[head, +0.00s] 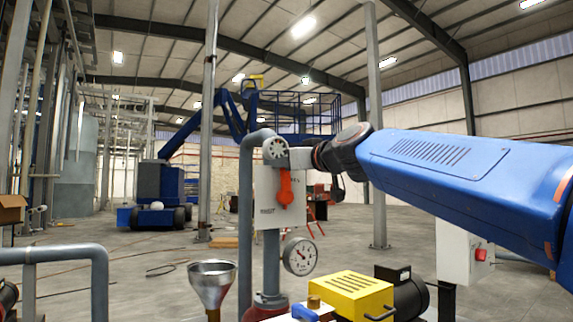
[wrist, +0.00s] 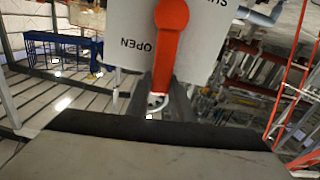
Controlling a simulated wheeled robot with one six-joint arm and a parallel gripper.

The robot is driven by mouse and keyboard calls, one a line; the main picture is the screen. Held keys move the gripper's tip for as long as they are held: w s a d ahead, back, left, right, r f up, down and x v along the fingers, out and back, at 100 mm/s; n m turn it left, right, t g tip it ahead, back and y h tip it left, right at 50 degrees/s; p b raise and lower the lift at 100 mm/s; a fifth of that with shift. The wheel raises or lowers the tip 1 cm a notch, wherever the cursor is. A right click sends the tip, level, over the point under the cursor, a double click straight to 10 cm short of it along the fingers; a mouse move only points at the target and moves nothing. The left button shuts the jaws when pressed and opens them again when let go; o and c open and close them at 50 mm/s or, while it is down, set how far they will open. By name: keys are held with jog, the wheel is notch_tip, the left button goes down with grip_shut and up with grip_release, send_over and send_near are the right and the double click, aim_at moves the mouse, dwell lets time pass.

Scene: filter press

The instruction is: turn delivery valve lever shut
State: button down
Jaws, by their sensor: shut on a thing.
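The delivery valve lever (head: 285,188) is red and stands in front of a white plate (head: 293,214) on the grey pipework in the head view. In the wrist view the red lever (wrist: 170,42) comes down from the top middle in front of the white plate (wrist: 128,40). The word OPEN is to its left and part of a second word is to its right. My gripper (wrist: 166,98) is shut on the lever's lower end as seen in the wrist view. In the head view the fingertips are small and hard to make out near the lever's top.
A pressure gauge (head: 300,256), a metal funnel (head: 212,282) and a yellow pump unit (head: 351,293) stand below the plate. A grey pipe (head: 246,215) rises close on its left. A white box with a red button (head: 465,252) is at the right. Open floor lies behind.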

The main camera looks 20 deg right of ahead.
jog(key=s+a+f+n, duration=0.2)
jog(key=a+f+n, duration=0.5)
jog(key=n, duration=0.9)
jog(key=shift+s+a+f+n, duration=0.25)
jog(key=shift+a+f+n, duration=0.15)
jog(key=shift+f, duration=0.75)
jog(key=c, duration=1.6)
grip_release()
jog(key=shift+o, duration=0.2)
jog(key=v, duration=1.7)
jog(key=shift+s, duration=0.2)
